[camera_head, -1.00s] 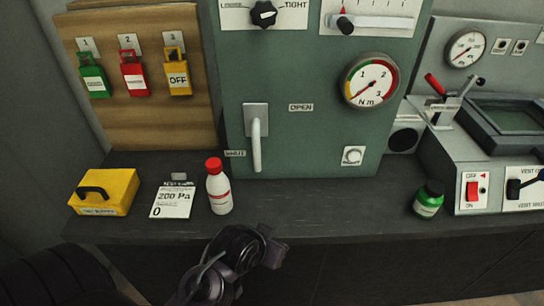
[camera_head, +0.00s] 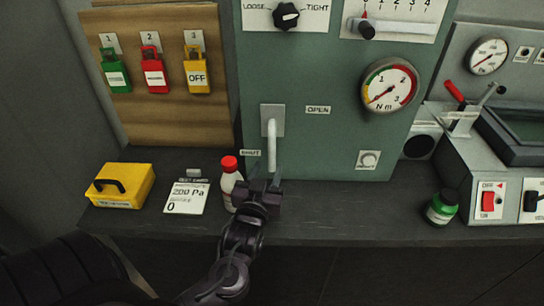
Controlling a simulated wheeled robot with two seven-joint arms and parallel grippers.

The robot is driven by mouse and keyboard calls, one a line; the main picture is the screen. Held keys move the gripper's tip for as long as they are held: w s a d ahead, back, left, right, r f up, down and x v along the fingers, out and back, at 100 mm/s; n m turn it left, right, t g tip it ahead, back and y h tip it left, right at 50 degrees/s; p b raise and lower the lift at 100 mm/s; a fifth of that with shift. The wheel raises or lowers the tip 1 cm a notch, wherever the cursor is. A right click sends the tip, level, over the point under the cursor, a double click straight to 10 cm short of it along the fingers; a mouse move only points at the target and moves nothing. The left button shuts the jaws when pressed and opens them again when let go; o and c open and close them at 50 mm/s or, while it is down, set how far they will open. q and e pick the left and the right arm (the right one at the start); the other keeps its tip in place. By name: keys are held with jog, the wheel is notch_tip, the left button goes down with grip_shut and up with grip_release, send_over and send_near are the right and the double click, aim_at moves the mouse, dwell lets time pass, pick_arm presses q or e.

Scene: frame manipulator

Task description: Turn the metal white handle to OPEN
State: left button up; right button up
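The white metal handle (camera_head: 272,145) hangs straight down from its grey plate on the green panel. The OPEN label (camera_head: 318,110) is to the right of its pivot, and the SHUT label (camera_head: 250,153) is at its lower left. My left gripper (camera_head: 264,178) is just below the handle's lower end, with its fingers apart. It overlaps the handle's tip in the picture; I cannot tell if they touch. My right gripper is not in view.
A white bottle with a red cap (camera_head: 230,180) stands close beside my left gripper, partly hidden by it. A yellow box (camera_head: 122,190) and a pressure card (camera_head: 186,198) lie to the left. A green bottle (camera_head: 441,208) stands to the right on the dark counter (camera_head: 340,215).

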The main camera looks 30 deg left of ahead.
aim_at(271, 161)
pick_arm(q)
jog(key=p+x, duration=0.1)
jog(key=x, duration=0.4)
jog(key=shift+w+a, duration=0.1)
jog(key=shift+w, duration=0.2)
grip_shut()
